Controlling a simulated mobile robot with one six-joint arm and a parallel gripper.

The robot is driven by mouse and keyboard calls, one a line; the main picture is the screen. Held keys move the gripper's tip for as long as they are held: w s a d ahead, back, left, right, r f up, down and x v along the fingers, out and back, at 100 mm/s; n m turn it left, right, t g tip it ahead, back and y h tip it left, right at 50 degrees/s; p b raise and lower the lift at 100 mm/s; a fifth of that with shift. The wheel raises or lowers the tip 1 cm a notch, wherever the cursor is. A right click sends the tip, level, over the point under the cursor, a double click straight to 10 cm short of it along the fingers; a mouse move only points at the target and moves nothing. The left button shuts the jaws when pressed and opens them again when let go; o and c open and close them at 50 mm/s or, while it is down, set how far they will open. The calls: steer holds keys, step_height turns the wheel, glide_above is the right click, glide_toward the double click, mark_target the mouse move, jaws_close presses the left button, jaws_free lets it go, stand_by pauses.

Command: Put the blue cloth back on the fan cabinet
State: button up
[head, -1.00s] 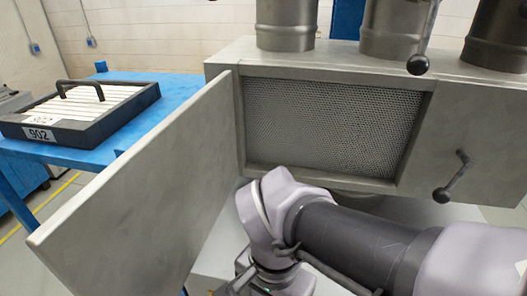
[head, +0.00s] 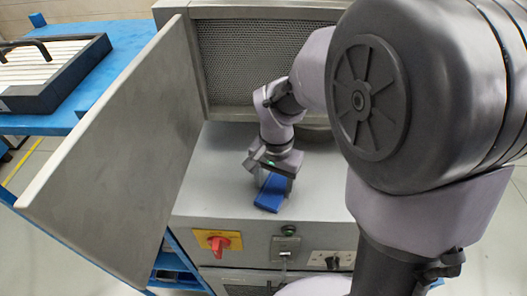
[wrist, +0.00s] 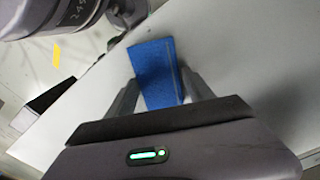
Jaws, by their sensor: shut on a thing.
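The blue cloth (head: 270,193) is a small folded blue piece at the top surface of the grey fan cabinet (head: 225,187), near its front edge. My gripper (head: 271,181) points down over it and is shut on the cloth. In the wrist view the cloth (wrist: 156,72) sits between the two fingers of my gripper (wrist: 155,93). I cannot tell whether the cloth touches the cabinet top or hangs just above it.
A large open metal door (head: 120,140) stands to the left of my gripper. A mesh filter opening (head: 245,65) is behind it. A red rotary switch (head: 219,243) is on the cabinet front. A blue table (head: 120,40) bears a black-framed filter (head: 70,75) at the left.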

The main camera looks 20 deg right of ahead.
steer(key=o, duration=1.2)
steer(key=shift+s, duration=0.1)
steer(key=shift+r, duration=0.1)
